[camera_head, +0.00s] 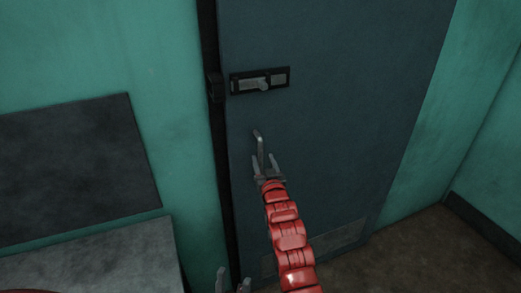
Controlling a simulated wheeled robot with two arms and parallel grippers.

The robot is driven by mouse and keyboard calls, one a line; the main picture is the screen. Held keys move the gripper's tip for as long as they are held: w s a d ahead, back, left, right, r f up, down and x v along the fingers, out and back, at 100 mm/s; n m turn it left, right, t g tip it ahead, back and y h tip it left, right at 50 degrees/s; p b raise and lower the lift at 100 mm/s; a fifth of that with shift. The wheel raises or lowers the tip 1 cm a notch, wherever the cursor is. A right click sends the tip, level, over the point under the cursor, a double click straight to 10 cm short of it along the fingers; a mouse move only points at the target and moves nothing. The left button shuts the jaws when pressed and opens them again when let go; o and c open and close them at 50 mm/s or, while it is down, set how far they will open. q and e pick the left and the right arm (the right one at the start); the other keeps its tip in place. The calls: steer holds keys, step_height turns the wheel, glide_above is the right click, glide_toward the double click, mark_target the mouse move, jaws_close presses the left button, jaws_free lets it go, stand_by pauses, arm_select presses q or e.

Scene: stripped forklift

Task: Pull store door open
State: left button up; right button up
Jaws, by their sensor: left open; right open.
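The store door (330,130) is a dark blue-grey panel that looks shut in its frame. A thin grey metal handle (259,143) stands upright on its left part. My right gripper (268,163), on the red arm, is open at the handle's lower end. The handle's lower end shows between or just behind the fingers; I cannot tell whether they touch. My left gripper (232,281) is open at the bottom edge, low by the door's left edge, with only its fingertips showing.
A dark board (75,165) and a grey surface (110,265) are at the left. Teal walls flank the door. Brown floor (430,250) is clear at lower right.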

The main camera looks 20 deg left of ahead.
mark_target(261, 153)
steer(key=x, duration=0.4)
steer(key=shift+w+a+f, duration=0.1)
steer(key=shift+a, duration=0.15)
steer(key=shift+w+a, duration=0.15)
steer(key=shift+w, duration=0.3)
jaws_close()
stand_by(1.1)
